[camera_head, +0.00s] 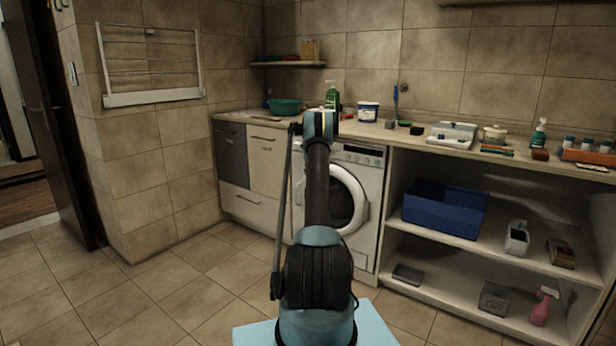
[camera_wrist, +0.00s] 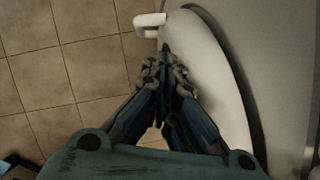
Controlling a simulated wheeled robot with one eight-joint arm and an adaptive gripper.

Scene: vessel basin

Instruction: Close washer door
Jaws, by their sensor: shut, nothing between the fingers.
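The white washer (camera_head: 375,178) stands under the counter, with its round door (camera_head: 360,194) partly hidden behind my arm. In the wrist view the pale, curved door (camera_wrist: 207,75) stands out from the washer front (camera_wrist: 285,45). A white handle (camera_wrist: 148,24) sticks out at the top left of the door. My gripper (camera_wrist: 167,58) is shut and empty, its fingertips beside the door's rim, just below the handle in the picture. Contact is unclear. In the head view my arm hides the gripper.
Open shelves right of the washer hold a blue crate (camera_head: 445,208) and several small items. Drawers (camera_head: 267,160) stand to its left. The counter (camera_head: 400,137) above carries bottles and boxes. The tiled floor (camera_head: 190,275) at the left is clear.

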